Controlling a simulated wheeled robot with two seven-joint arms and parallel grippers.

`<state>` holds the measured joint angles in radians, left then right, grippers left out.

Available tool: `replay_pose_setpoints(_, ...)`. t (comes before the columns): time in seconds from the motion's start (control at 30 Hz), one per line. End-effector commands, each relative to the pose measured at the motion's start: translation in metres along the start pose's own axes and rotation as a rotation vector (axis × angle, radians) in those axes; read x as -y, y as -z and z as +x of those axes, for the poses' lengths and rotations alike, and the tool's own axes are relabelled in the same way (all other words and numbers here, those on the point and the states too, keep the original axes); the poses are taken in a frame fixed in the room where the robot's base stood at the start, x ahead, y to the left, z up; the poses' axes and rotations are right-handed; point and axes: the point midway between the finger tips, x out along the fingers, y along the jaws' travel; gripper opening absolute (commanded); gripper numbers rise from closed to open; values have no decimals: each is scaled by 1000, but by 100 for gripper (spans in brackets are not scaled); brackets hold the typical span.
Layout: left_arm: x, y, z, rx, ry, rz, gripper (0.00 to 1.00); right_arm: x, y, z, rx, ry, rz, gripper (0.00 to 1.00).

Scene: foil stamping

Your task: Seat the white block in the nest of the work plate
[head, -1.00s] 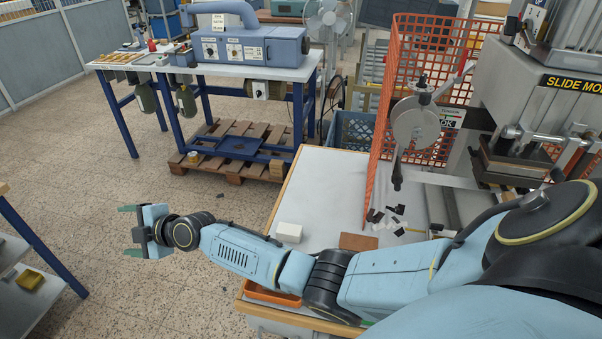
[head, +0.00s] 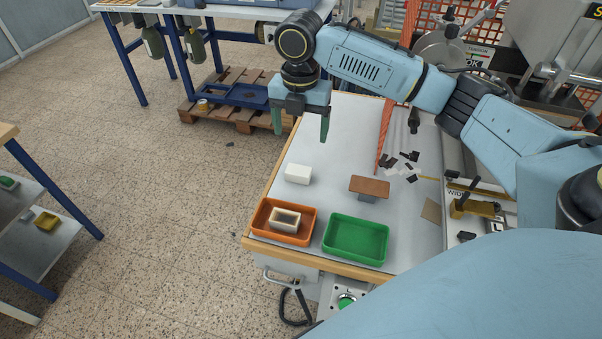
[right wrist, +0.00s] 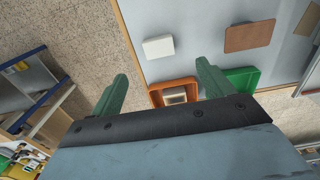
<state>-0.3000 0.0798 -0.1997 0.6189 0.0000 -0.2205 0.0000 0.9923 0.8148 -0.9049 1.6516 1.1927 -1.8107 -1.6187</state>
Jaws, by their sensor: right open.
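The white block (head: 298,174) lies on the grey table (head: 330,130), near its left edge, behind the orange tray. It also shows in the right wrist view (right wrist: 158,47). My right gripper (head: 301,138) is open and empty, fingers pointing down, above the table's left edge and behind the block in the head view. Its fingers are apart from the block. In the right wrist view the block lies beyond and between the green fingers (right wrist: 162,72). I cannot clearly make out the work plate's nest. My left gripper is out of view.
An orange tray (head: 262,229) holds a hollow cream box (head: 285,219). A green tray (head: 328,250) stands to its right. A brown plate (head: 369,187) sits on a small grey support. Black and white pieces (head: 402,163) lie near an orange mesh guard (head: 384,135).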

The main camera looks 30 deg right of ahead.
Motion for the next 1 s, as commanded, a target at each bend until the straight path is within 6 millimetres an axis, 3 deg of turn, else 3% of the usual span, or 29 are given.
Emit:
replay_pose_setpoints(0.23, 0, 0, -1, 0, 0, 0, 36, -1, 1, 48, -4, 0, 1, 80)
replay_pose_setpoints(0.47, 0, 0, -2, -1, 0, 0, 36, -1, 2, 65, -3, -1, 0, 80)
replay_pose_setpoints(0.8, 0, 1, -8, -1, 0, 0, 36, -3, 7, 109, -2, -3, 2, 80)
replay_pose_setpoints(1.0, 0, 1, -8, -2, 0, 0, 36, -3, 7, 113, 0, -3, 1, 80)
